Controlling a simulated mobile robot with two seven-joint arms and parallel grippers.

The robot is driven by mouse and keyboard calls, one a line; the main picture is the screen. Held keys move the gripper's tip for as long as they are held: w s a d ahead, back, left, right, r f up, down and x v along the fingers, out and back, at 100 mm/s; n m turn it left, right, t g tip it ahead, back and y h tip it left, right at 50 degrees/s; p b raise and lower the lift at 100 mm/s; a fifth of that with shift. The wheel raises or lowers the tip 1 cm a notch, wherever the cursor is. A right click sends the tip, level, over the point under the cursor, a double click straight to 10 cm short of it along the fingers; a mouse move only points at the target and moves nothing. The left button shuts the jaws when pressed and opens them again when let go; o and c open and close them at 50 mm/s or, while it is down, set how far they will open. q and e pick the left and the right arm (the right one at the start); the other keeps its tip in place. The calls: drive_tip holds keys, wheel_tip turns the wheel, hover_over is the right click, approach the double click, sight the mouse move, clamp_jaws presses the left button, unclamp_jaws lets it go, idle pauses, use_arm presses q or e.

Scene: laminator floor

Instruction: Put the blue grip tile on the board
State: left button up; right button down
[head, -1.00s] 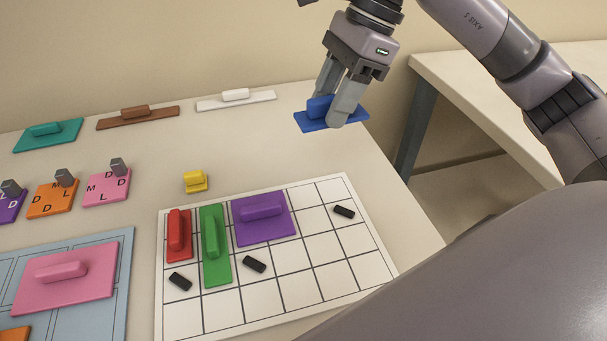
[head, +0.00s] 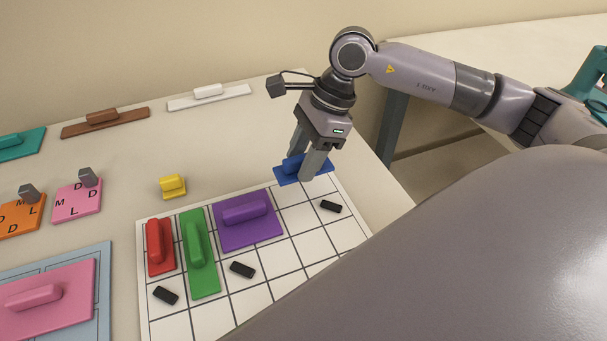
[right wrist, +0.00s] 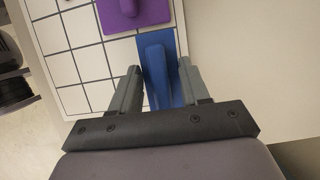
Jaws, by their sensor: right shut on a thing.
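The blue grip tile (head: 288,176) is a flat blue plate with a raised grip. My right gripper (head: 305,168) is shut on its grip, at the far right corner of the white gridded board (head: 312,266). In the right wrist view the blue tile (right wrist: 156,58) shows between the fingers (right wrist: 157,88), close to a purple tile (right wrist: 137,12) and overlapping the board's edge. I cannot tell whether the tile touches the board. The left gripper is not in view.
The board holds a red tile (head: 159,247), a green tile (head: 201,254), a purple tile (head: 247,213) and black blocks (head: 242,270). A yellow piece (head: 172,186) stands behind it. A pink tile (head: 50,305) on a blue-grey board lies left. Several board cells are bare.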

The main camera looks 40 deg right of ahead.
sight(303, 189)
drive_tip(key=shift+f, duration=2.55)
drive_tip(key=c, duration=0.5)
unclamp_jaws()
drive_tip(key=shift+c, duration=0.2)
drive_tip(key=v, duration=1.2)
drive_tip(key=shift+r, duration=0.15)
